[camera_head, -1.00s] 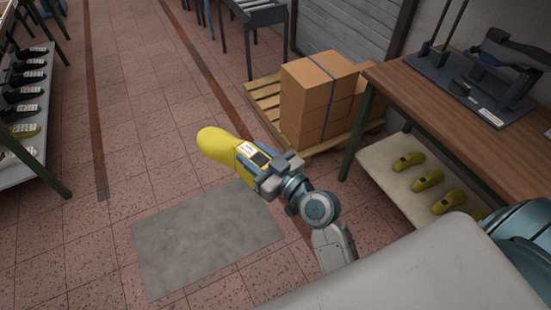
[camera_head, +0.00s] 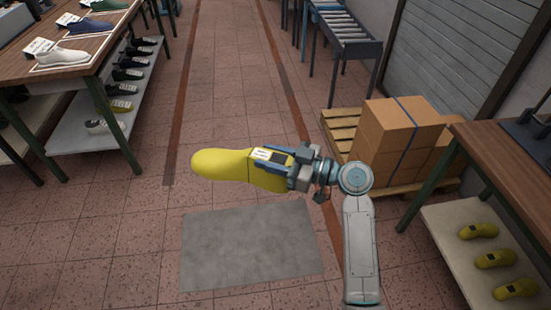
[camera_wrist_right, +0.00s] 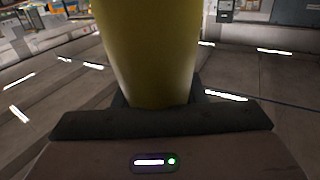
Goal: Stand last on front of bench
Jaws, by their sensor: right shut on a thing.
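A yellow shoe last (camera_head: 225,166) with a white label lies roughly level in the air in the head view, its toe pointing left. My right gripper (camera_head: 290,168) is shut on its heel end. The last (camera_wrist_right: 148,55) also fills the middle of the right wrist view, between the fingers (camera_wrist_right: 155,108). A wooden bench (camera_head: 510,165) stands at the right edge of the head view, with its top partly cut off. Another wooden bench (camera_head: 62,72) stands at upper left. My left gripper is not in view.
A lower shelf (camera_head: 445,230) at right holds several yellow lasts. Cardboard boxes (camera_head: 385,135) sit on a pallet (camera_head: 340,128) beside that bench. Shoes line the left bench and its lower shelf (camera_head: 70,135). A grey mat (camera_head: 250,250) lies on the open floor, and a roller conveyor (camera_head: 345,30) stands behind.

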